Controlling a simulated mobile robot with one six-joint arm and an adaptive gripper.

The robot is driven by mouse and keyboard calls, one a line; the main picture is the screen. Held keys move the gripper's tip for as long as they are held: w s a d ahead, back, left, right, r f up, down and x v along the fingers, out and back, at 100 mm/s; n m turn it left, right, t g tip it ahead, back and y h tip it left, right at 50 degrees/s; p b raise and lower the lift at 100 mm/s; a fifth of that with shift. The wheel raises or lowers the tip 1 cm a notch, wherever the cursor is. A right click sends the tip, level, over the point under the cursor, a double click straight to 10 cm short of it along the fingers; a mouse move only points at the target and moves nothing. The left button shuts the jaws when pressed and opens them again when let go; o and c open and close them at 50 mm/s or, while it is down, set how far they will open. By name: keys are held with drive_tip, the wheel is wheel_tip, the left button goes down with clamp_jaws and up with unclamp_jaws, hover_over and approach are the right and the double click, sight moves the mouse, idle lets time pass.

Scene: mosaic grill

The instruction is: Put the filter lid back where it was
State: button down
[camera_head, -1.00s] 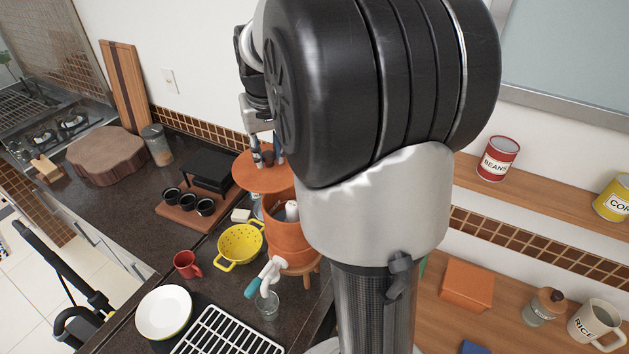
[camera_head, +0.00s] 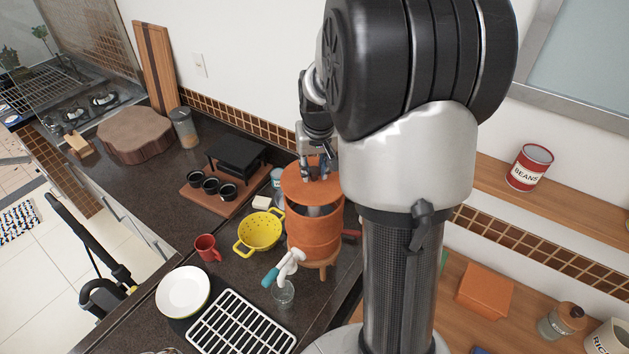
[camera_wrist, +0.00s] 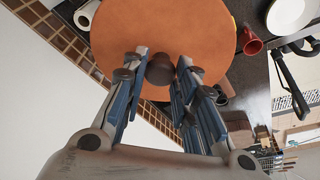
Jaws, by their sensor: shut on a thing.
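The filter lid (camera_head: 297,186) is a flat orange clay disc with a dark knob (camera_wrist: 160,68). My gripper (camera_head: 318,170) is shut on that knob, with fingers on both sides of it in the wrist view. The lid (camera_wrist: 150,28) fills the upper middle of that view. The orange clay filter body (camera_head: 314,238) stands on a small wooden stand on the counter. The lid hangs over its top, offset toward the left, and part of the dark opening (camera_head: 318,211) shows below the lid's edge. Whether the lid touches the rim I cannot tell.
A yellow colander (camera_head: 260,231) and a red mug (camera_head: 207,248) stand left of the filter. A white-and-teal spray bottle (camera_head: 284,268) and a glass (camera_head: 283,292) are in front. A wooden tray with black cups (camera_head: 210,186) lies behind left. A white rack (camera_head: 240,326) lies at the front.

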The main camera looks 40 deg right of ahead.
sight(315, 173)
wheel_tip(315, 173, down, 4)
drive_tip(key=shift+s+f, duration=0.1)
drive_tip(key=shift+f, duration=0.5)
drive_tip(key=shift+f, duration=0.15)
drive_tip(key=c, duration=1.3)
unclamp_jaws()
